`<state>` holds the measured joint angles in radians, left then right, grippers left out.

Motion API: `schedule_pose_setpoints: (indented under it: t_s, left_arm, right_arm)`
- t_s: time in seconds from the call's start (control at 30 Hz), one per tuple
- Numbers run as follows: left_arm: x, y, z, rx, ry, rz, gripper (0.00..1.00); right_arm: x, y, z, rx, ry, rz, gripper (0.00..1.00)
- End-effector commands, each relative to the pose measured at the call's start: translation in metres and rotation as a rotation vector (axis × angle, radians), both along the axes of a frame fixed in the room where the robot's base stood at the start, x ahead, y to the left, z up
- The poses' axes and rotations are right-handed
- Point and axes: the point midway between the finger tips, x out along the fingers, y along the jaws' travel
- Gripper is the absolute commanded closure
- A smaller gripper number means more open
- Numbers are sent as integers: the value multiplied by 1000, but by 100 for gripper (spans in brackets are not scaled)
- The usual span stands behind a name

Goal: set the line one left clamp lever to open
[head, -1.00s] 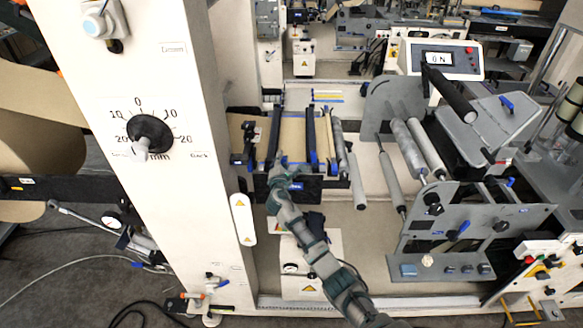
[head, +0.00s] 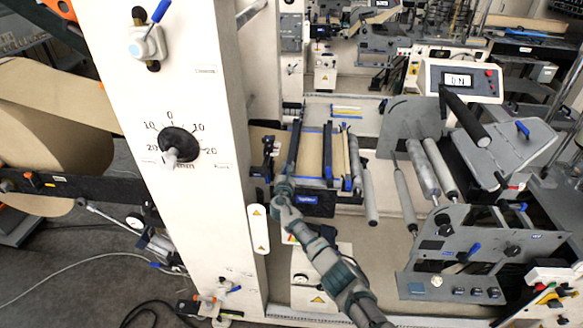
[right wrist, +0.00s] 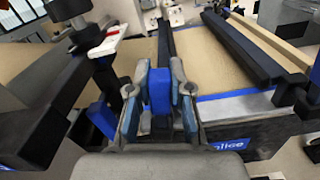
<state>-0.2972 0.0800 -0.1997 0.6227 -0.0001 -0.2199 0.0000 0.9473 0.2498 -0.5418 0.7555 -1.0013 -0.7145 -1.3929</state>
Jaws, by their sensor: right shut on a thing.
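The line one splice table (head: 318,199) stands beyond the white column, with black clamp bars across brown web. The left clamp bar (head: 294,145) ends at its near side in a blue lever, which shows in the right wrist view (right wrist: 159,90). My right gripper (head: 285,184) is at that near end. In the right wrist view my right gripper (right wrist: 158,98) has its two fingers on either side of the blue lever, shut on it. In the head view the fingers hide most of the lever. My left gripper is in neither current view.
The white column (head: 218,240) with a dial (head: 179,145) stands just left of my right arm. A second clamp bar (head: 328,150) lies to the right on the table. Grey rollers (head: 423,167) and a machine with an "ON" display (head: 458,80) stand farther right.

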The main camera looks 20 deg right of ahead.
Motion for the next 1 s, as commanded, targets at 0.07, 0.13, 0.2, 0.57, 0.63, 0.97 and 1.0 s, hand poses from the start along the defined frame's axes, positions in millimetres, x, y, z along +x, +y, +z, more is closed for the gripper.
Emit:
schedule_pose_setpoints:
  t_s: [0.07,0.13,0.2,0.57,0.63,0.97,1.0]
  left_arm:
    - [-1,0,0,0,1,0,56]
    - [-2,0,0,0,2,0,56]
    - [-2,0,0,1,4,0,56]
    - [-4,0,0,0,6,0,56]
    - [-4,0,0,0,6,0,56]
    - [-6,2,1,3,6,0,56]
    - [-6,2,1,2,6,0,56]
  right_arm:
    - [-2,7,-17,-5,31,8,100]
    - [-2,7,-17,-11,34,8,100]
    - [-2,7,-18,-14,37,8,100]
    - [-1,7,-18,-16,37,9,73]
    - [-1,7,-18,-15,36,8,56]
    - [-3,0,-11,-14,26,3,54]
    - [-4,1,-11,-13,25,3,54]
